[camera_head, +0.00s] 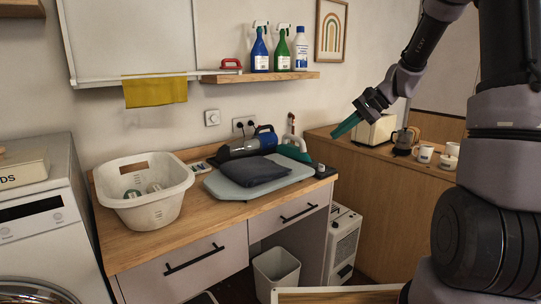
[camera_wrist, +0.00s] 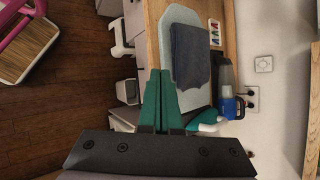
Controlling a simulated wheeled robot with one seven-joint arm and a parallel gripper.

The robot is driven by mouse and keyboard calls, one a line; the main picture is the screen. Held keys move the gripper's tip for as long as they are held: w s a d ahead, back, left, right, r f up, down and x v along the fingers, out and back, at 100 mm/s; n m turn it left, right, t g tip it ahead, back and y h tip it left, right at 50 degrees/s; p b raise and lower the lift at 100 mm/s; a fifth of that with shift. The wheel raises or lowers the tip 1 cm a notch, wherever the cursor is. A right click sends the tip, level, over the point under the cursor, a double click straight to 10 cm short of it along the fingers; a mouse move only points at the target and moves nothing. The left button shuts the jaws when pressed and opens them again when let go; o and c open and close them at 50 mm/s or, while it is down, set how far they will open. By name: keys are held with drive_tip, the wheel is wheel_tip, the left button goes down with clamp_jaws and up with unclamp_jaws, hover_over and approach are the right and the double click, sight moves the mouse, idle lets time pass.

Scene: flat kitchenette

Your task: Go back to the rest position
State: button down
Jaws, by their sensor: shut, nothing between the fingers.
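My gripper (camera_head: 345,126) hangs in the air to the right of the counter, in front of the side cabinet, in the head view. Its teal fingers point down and to the left. In the wrist view the two fingers of my gripper (camera_wrist: 160,74) lie together with nothing between them. My arm comes in from the right side of the head view and is raised.
A wooden counter (camera_head: 126,247) carries a white basket (camera_head: 150,213), a grey board (camera_head: 222,188) with folded dark cloth (camera_head: 252,172), and a handheld vacuum (camera_head: 248,145). Mugs (camera_head: 425,153) stand on the side cabinet (camera_head: 400,188). A shelf (camera_head: 285,76) holds bottles.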

drive_tip(key=s+d+r+n+t+h, duration=0.1)
drive_tip(key=s+r, duration=0.3)
drive_tip(key=s, duration=0.4)
drive_tip(key=s+d+r+n+t+h, duration=0.1)
drive_tip(key=s+r+n+t+h, duration=0.1)
drive_tip(key=s, duration=0.6)
drive_tip(key=s+d+r+n+t+h, duration=0.1)
drive_tip(key=s+r+n+t+h, duration=0.1)
drive_tip(key=s+r, duration=0.5)
drive_tip(key=shift+s+d+n+h, duration=0.3)
drive_tip(key=shift+s+n+h, duration=0.4)
drive_tip(key=shift+s+h, duration=0.35)
drive_tip(key=shift+r, duration=0.1)
